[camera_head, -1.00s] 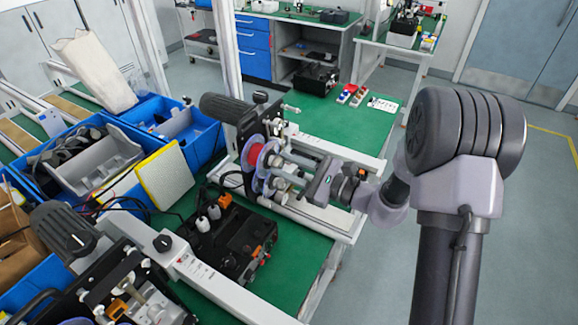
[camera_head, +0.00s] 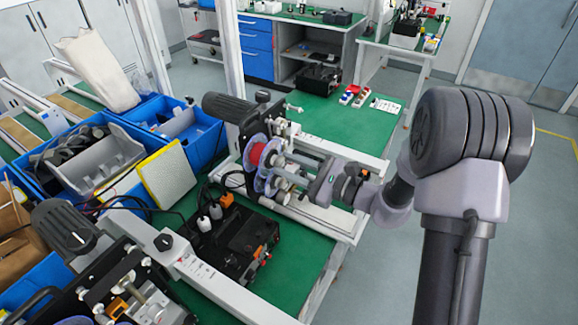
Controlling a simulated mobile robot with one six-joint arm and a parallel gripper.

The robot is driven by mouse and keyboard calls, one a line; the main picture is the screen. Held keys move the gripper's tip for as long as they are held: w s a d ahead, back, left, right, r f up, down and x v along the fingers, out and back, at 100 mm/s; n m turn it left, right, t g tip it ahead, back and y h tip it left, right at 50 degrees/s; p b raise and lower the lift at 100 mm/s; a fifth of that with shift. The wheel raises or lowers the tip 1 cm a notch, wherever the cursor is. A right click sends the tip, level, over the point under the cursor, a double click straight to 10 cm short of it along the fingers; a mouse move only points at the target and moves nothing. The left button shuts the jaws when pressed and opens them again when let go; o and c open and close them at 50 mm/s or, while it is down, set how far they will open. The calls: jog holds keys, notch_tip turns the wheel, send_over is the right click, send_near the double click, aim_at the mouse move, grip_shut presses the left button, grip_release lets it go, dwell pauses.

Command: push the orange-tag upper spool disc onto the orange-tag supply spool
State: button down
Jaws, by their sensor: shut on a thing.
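The supply spool shows as a red roll (camera_head: 257,154) on the coder machine in the middle of the head view. A pale translucent disc (camera_head: 265,165) stands upright against its right side. I cannot tell whether it touches the roll all round. My gripper (camera_head: 290,172) reaches in from the right, level with the disc, and its fingers are at the disc's hub. It is shut on the disc, though the fingertips are small and partly hidden by machine parts. No orange tag on the spool or disc can be made out.
A black control box (camera_head: 238,243) stands on the green bench just in front of the machine. Blue bins (camera_head: 185,130) and a yellow-edged panel (camera_head: 167,173) are to the left. A second coder (camera_head: 125,290) is at the lower left. The green bench top (camera_head: 335,120) behind is mostly clear.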

jog(key=shift+w+a, duration=0.3)
jog(key=shift+a, duration=0.2)
dwell(0.8)
jog(key=c, duration=1)
grip_release()
